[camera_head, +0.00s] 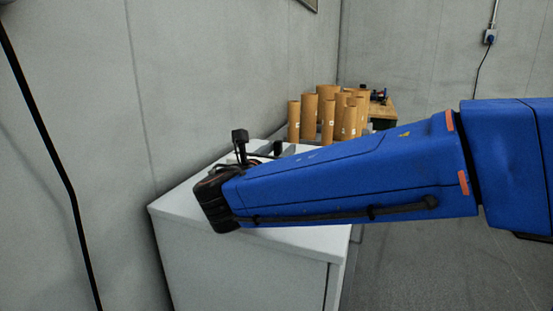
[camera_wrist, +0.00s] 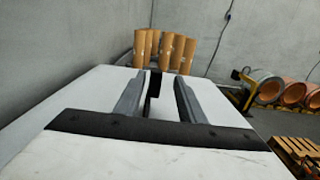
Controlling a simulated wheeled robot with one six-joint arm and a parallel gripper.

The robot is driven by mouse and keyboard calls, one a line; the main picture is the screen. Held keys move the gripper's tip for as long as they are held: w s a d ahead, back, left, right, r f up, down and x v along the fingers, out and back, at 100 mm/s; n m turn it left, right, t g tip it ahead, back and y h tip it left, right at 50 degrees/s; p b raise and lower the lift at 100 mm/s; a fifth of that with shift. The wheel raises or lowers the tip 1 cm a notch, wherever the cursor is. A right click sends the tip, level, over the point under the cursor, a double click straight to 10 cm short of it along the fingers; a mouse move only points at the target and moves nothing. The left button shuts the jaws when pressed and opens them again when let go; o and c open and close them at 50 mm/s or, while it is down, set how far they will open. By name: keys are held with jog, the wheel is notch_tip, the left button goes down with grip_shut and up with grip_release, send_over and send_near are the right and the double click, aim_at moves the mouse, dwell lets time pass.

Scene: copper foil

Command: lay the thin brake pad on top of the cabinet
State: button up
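The cabinet (camera_head: 178,205) is a white box with a flat light top, below and behind my arm; its top (camera_wrist: 85,95) fills the middle of the wrist view. My gripper (camera_wrist: 159,78) reaches over this top, its two grey fingers apart. A small dark upright piece (camera_wrist: 154,84), likely the thin brake pad, shows between the fingers, nearer the left one, with a gap on its right. It also shows as a dark piece (camera_head: 278,148) by the fingers in the head view. Whether it touches the top is unclear.
Several brown cardboard tubes (camera_head: 328,120) stand behind the cabinet. A grey wall (camera_head: 190,80) runs along the left. In the wrist view, copper-coloured rolls (camera_wrist: 292,93) and a wooden pallet (camera_wrist: 298,150) are on the right. The cabinet top around the fingers looks clear.

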jog(key=shift+a+x, duration=0.2)
jog(key=shift+x, duration=1.1)
jog(key=shift+a+x, duration=0.2)
jog(key=shift+x, duration=1.1)
jog(key=shift+w+f, duration=0.1)
jog(key=shift+w, duration=0.05)
jog(key=shift+c, duration=0.6)
grip_shut()
